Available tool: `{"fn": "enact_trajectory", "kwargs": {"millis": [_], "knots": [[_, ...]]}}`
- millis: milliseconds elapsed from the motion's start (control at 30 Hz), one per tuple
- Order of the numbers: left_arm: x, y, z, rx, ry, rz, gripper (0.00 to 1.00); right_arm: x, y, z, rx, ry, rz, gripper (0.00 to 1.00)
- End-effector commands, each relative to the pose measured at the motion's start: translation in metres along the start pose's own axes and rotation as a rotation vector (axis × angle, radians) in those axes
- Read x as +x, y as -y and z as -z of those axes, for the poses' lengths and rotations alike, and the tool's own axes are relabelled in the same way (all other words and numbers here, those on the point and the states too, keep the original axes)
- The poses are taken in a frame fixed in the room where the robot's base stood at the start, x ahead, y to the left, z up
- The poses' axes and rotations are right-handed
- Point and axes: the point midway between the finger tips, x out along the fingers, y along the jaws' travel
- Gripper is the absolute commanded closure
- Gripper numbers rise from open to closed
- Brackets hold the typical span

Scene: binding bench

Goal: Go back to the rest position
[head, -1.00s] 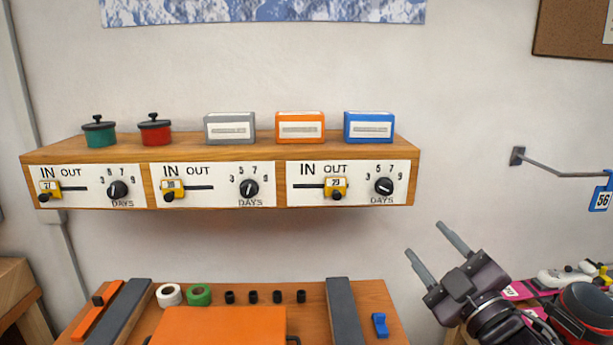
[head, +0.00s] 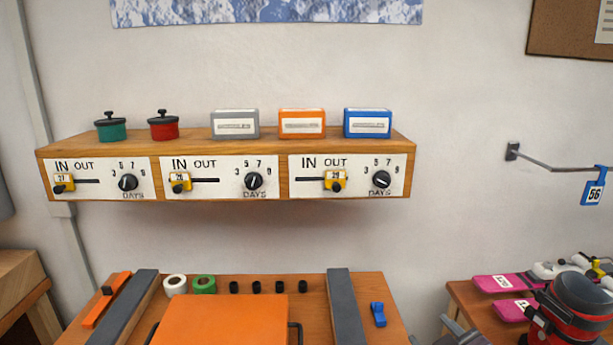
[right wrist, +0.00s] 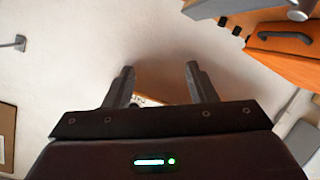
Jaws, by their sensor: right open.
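My right gripper (head: 446,325) shows only in part at the bottom edge of the head view, between the orange-topped bench and the right-hand table. In the right wrist view its two fingers (right wrist: 160,85) are spread apart with nothing between them. Past the fingers are the pale wall and a part of something wooden with white labels, partly hidden. My left gripper is not in the head view.
A wooden shelf (head: 280,190) with sliders and dials carries two pots and three boxes. Below it, a bench holds an orange case (head: 222,320), tape rolls and grey rails. Pink-handled items (head: 495,284) and a red-black device (head: 575,308) lie right. A blue tag (head: 593,190) hangs from a wall arm.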

Motion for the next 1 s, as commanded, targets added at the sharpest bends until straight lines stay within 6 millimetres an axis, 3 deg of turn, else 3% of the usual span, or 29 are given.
{"fn": "enact_trajectory", "kwargs": {"millis": [100,300,600,867,1000], "knots": [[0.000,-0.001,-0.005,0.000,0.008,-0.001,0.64,-0.013,0.032,-0.047,0.105,0.202,0.064,0.49],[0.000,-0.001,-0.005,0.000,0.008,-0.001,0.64,-0.054,0.085,-0.112,0.254,0.538,0.173,0.49],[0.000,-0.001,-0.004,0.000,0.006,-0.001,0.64,-0.126,0.143,-0.163,0.403,0.923,0.312,0.49],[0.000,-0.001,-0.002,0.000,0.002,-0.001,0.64,-0.085,0.180,-0.225,0.391,0.949,0.320,0.49],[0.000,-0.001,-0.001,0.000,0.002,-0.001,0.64,-0.066,0.207,-0.268,0.387,0.966,0.329,0.49]]}}
